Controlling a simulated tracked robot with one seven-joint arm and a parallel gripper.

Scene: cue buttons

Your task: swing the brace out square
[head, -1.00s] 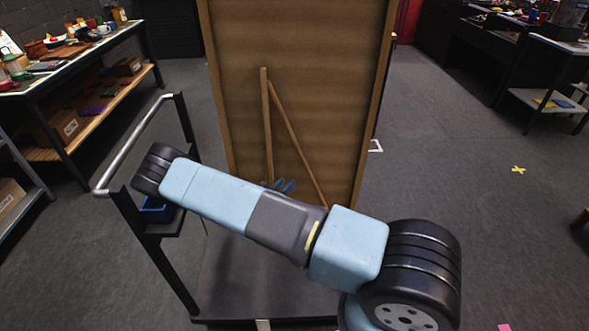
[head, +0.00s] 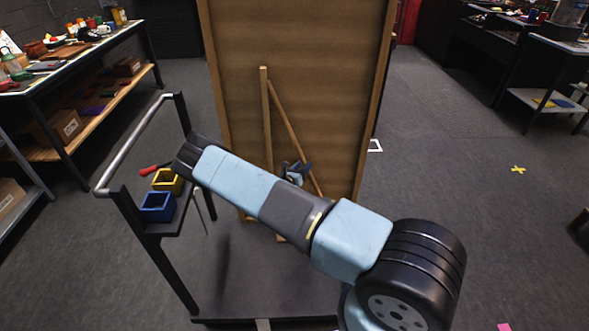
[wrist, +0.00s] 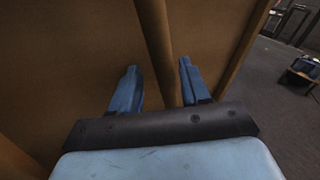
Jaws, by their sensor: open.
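The brace (head: 285,120) is a thin wooden strut that slants down to the right from near the top of an upright wooden post (head: 265,120) on the brown panel (head: 330,60). My gripper (head: 297,168) is open at the lower part of the brace, in front of the panel. In the wrist view, the brace (wrist: 157,40) runs between the two blue fingers (wrist: 159,78), with gaps visible on both sides.
A dark cart with a rail (head: 140,140) stands at left, carrying a yellow bin (head: 167,180) and a blue bin (head: 156,207). A cluttered bench (head: 70,65) is further left. Open floor (head: 470,200) lies to the right.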

